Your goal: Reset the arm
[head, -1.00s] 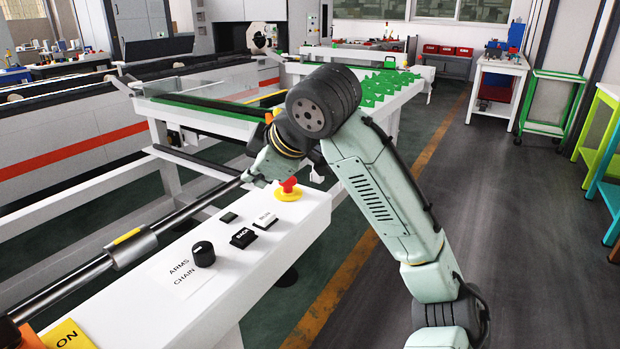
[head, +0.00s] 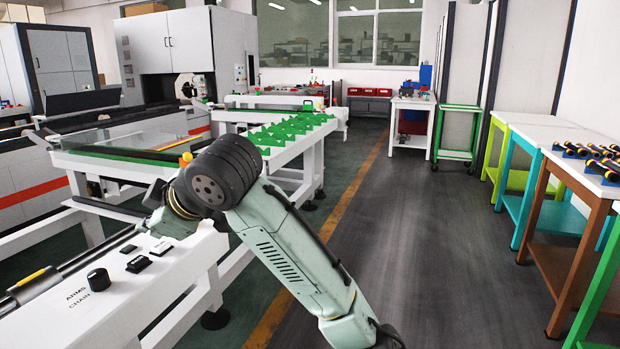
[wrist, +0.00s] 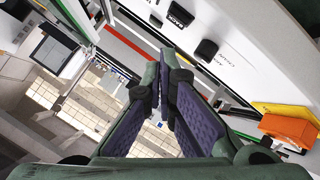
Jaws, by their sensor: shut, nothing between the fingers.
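My arm rises from the bottom of the head view to a dark elbow joint and bends down to the left, over the white control panel (head: 60,320). The panel also shows in the wrist view (wrist: 240,35), apart from the fingers, with black buttons and a knob (wrist: 206,50). The knob also shows in the head view (head: 98,280).
A white frame with green toothed supports (head: 290,130) stands beyond the arm. Tables in several colours line the right side, one with a brown frame (head: 575,175) carrying dark rollers. The grey floor aisle (head: 420,260) between is clear.

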